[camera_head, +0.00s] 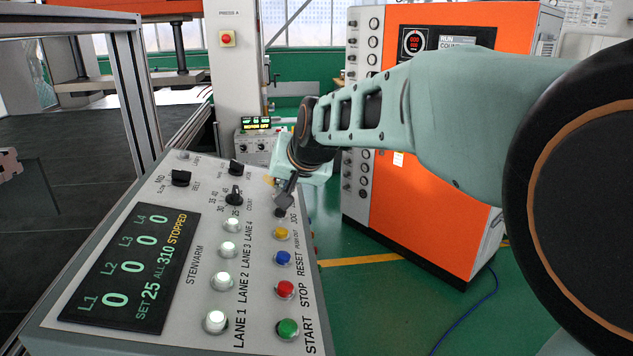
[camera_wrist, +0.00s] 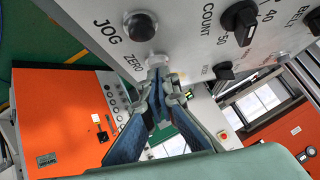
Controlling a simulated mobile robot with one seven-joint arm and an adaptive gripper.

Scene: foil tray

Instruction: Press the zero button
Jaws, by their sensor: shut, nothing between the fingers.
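The grey control panel (camera_head: 190,235) carries a column of push buttons along its right side. My gripper (camera_head: 284,194) is at the upper end of that column, fingers shut and empty. In the wrist view its fingertips (camera_wrist: 158,76) lie beside the ZERO label (camera_wrist: 131,63). The zero button is mostly or wholly hidden behind the fingertips. I cannot tell whether they touch it. The dark JOG button (camera_wrist: 140,27) stands clear beside the fingers; it also shows just below the gripper in the head view (camera_head: 280,212).
Yellow (camera_head: 281,233), blue (camera_head: 283,258), red (camera_head: 286,289) and green (camera_head: 288,328) buttons continue down the column. White lane buttons (camera_head: 229,249) stand to their left. The display (camera_head: 130,268) reads STOPPED, with zeros for the lanes. Black knobs (camera_wrist: 239,20) sit near the gripper. An orange cabinet (camera_head: 430,200) stands behind.

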